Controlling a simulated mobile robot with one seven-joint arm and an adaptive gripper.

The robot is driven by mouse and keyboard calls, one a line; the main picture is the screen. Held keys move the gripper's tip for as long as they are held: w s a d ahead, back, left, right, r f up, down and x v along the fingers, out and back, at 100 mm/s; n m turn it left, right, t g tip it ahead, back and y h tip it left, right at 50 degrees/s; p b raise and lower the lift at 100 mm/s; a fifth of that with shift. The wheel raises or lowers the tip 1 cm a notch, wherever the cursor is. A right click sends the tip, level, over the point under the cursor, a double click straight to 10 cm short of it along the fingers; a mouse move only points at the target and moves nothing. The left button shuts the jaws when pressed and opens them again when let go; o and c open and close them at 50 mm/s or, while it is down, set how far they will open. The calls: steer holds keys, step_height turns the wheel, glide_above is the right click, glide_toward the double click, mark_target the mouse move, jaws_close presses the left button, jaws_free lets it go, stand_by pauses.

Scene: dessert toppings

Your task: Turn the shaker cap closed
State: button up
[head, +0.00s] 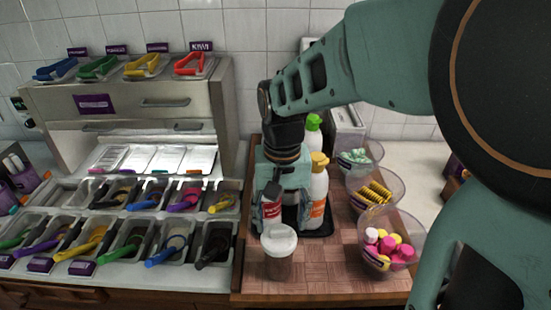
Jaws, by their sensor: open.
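A bottle with a yellow top (318,190) and a green-topped bottle (313,124) stand in a black tray (321,229) close behind. Bowls of sweets (393,264) line the right. Topping bins (127,239) with coloured tongs fill the left. The board's front is clear.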

step_height(320, 180, down, 2)
steer(key=shift+f+b, duration=0.1)
steer(key=shift+b, duration=0.4)
steer(key=c, duration=1.2)
steer(key=shift+o, duration=0.2)
steer(key=shift+m, duration=1.4)
steer(key=o, duration=1.2)
steer(key=shift+c, duration=0.2)
